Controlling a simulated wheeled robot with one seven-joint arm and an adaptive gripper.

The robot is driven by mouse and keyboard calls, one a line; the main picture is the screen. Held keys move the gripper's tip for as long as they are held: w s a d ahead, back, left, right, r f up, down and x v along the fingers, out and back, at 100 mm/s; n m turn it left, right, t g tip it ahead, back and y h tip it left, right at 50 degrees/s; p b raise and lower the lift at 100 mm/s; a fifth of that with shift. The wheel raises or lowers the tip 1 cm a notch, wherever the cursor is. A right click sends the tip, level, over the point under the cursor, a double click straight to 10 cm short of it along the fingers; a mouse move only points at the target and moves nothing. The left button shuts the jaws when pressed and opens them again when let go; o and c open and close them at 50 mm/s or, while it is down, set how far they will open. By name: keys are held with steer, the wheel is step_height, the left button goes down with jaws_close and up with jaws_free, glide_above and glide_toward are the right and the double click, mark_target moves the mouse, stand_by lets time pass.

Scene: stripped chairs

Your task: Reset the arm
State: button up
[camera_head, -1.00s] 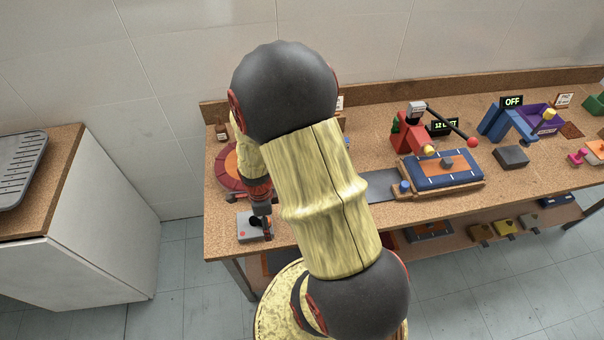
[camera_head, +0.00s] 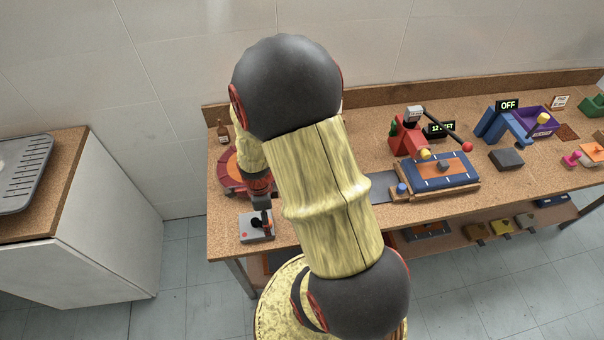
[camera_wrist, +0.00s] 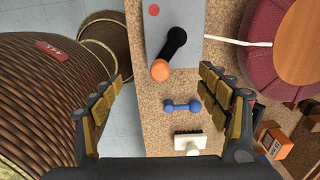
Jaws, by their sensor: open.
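My gripper (camera_wrist: 166,92) is open in the wrist view, with its two padded fingers wide apart and nothing between them. It points down at the near left part of the wooden bench (camera_head: 228,240). A grey box (camera_wrist: 191,14) with a black lever ending in an orange knob (camera_wrist: 160,70) lies below and ahead of the fingers, apart from them. In the head view the grey box (camera_head: 249,231) sits at the bench's left front corner, partly behind my gripper (camera_head: 262,212). My arm hides the bench's middle left.
A dark red round thing (camera_wrist: 262,50), a blue dumbbell-shaped piece (camera_wrist: 182,106) and a white piece (camera_wrist: 189,139) lie near. A red press-like device (camera_head: 405,137) and blue device (camera_head: 497,122) stand right. A white cabinet (camera_head: 100,240) stands left, across a floor gap.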

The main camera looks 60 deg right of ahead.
steer(key=shift+r+p, duration=0.35)
steer(key=shift+r, duration=0.35)
steer(key=n, duration=0.2)
steer(key=shift+s+a+n, duration=0.2)
steer(key=shift+s+n, duration=0.1)
steer(key=shift+s, duration=0.05)
steer(key=a+r+n+t+b, duration=0.2)
steer(key=a+r+n+b, duration=0.2)
steer(key=a+r+n, duration=0.4)
steer(key=s+a+r+n+t+b, duration=0.1)
steer(key=a+r+n+t+b, duration=0.2)
steer(key=a+r+n, duration=0.6)
steer(key=shift+a+r+n+t+b, duration=0.3)
steer(key=shift+r+n+b, duration=0.75)
steer(key=shift+r+n, duration=3)
